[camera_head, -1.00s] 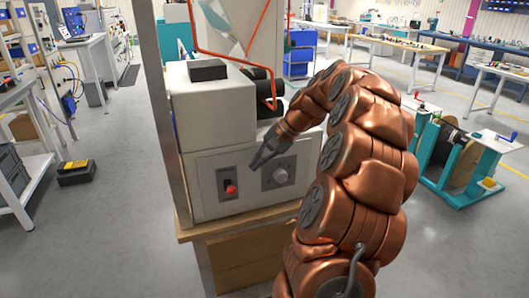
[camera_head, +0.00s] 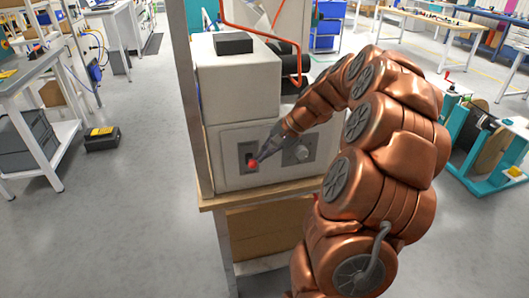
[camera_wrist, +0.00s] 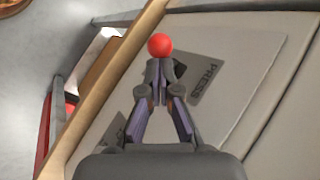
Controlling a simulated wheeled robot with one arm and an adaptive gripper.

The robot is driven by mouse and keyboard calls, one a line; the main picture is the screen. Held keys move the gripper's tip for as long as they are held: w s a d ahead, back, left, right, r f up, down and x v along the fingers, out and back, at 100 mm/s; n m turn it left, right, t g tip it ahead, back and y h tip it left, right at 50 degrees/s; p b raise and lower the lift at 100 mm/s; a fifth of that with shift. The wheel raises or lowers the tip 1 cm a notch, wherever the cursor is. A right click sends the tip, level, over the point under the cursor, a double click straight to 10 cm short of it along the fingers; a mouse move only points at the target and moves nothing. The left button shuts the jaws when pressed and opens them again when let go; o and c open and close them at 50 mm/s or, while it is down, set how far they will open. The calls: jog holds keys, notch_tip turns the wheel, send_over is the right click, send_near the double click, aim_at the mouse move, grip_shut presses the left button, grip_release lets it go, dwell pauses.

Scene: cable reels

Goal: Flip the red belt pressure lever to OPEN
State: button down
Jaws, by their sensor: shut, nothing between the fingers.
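The red ball-ended lever (camera_head: 253,164) sits on a dark plate on the front panel of a white machine (camera_head: 240,90). My gripper (camera_head: 263,155) is shut and empty, its tips right at the lever from the upper right. In the wrist view the red ball (camera_wrist: 160,45) lies just beyond the closed fingertips (camera_wrist: 159,66). I cannot tell whether they touch. The lever's stem is hidden by my fingers.
The machine stands on a wooden-topped bench (camera_head: 225,200) beside a grey upright post (camera_head: 190,120). A black and yellow case (camera_head: 102,138) lies on the floor at left.

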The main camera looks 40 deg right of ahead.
jog(key=shift+s+a+f+t+b, duration=0.1)
jog(key=shift+s+f+t+b, duration=0.3)
jog(key=shift+b, duration=1.4)
jog(key=t+b, duration=0.1)
jog(key=b, duration=0.2)
jog(key=f+n+t+b, duration=0.1)
jog(key=b, duration=0.3)
jog(key=s+f+n+t+h+b, duration=0.1)
jog(key=t+b, duration=0.1)
jog(key=b, duration=0.2)
jog(key=shift+a+f, duration=0.1)
jog(key=shift+a, duration=0.2)
jog(key=shift+r, duration=0.8)
